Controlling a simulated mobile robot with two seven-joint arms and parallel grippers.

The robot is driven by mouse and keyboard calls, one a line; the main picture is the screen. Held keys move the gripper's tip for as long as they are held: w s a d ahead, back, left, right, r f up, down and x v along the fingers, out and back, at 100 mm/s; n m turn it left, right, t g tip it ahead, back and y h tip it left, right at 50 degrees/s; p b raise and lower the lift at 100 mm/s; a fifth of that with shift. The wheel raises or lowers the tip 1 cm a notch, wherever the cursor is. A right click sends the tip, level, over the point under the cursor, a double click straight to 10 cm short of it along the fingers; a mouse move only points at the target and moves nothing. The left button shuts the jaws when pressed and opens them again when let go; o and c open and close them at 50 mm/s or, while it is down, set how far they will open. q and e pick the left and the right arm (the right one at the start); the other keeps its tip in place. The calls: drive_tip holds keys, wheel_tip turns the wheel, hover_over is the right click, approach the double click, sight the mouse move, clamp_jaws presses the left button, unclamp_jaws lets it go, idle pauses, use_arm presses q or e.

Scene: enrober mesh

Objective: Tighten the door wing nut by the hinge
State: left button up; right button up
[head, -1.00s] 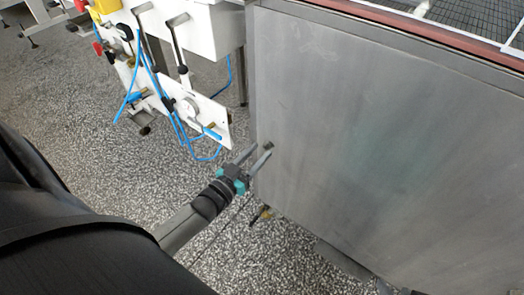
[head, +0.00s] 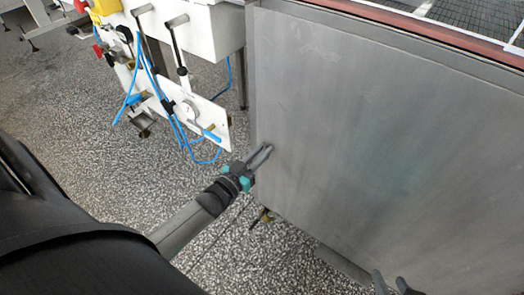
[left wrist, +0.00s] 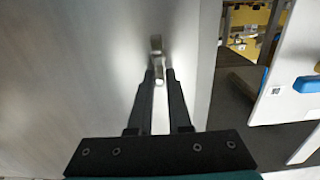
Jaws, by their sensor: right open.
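The wing nut (left wrist: 156,45) is a small pale metal bar standing out from the grey door (left wrist: 90,60) near its edge. In the left wrist view its lower wing sits between my left gripper's fingertips (left wrist: 160,76). In the head view my left gripper (head: 268,150) reaches the left side of the door, its fingers close together and mostly hiding the nut. The fingers appear shut on the nut, though contact on both sides is hard to see. My right gripper (head: 390,284) shows only its open fingertips at the bottom edge, with nothing visible between them.
A white machine with levers (head: 188,60) and blue hoses (head: 172,115) stands left of the door. A small brass fitting (head: 265,216) is below the door's lower edge. A mesh belt (head: 470,15) lies behind the red-brown top edge. Speckled floor (head: 80,120) is open at left.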

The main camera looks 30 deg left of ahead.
use_arm(q)
clamp_jaws()
